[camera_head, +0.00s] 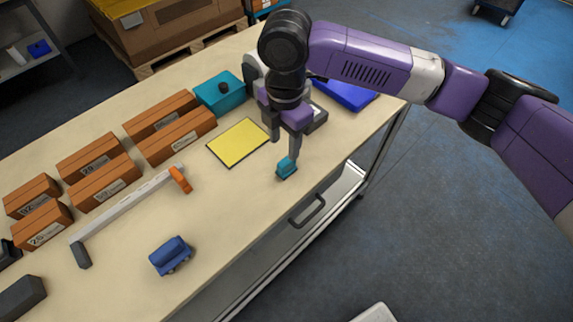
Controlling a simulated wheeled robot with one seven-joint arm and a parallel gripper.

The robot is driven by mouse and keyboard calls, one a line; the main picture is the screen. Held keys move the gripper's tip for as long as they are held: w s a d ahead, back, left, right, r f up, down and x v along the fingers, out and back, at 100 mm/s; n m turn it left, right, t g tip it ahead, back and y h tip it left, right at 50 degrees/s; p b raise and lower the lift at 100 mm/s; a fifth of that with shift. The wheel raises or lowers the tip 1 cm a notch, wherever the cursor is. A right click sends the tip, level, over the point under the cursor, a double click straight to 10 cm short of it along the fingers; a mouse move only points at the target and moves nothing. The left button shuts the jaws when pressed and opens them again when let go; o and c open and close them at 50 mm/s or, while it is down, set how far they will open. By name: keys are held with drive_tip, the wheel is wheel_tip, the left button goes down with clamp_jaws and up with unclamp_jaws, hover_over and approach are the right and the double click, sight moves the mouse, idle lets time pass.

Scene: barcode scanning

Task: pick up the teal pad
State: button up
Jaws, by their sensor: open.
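A small teal pad (286,168) sits on the table near its front edge, to the right of the yellow sheet. My gripper (283,147) points down over the table, with its fingers spread apart. The tip of its nearer finger is right at the teal pad's upper side and overlaps it in the picture. The other finger is further back and to the left, beside the yellow sheet. I cannot tell whether the finger touches the pad. Nothing shows between the fingers.
A yellow sheet (239,142) and a teal box with a dark knob (219,96) lie to the left. A blue tray (346,95) is behind my gripper. Several orange boxes (178,136), a white bar (122,205) and a blue block (170,255) occupy the left side.

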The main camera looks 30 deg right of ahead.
sight(287, 161)
drive_tip(key=shift+s+d+f, duration=0.15)
drive_tip(key=shift+s+d, duration=0.05)
drive_tip(key=shift+w+f+p, duration=0.1)
drive_tip(key=shift+f+p, duration=0.75)
drive_tip(key=shift+f, duration=2.95)
clamp_jaws()
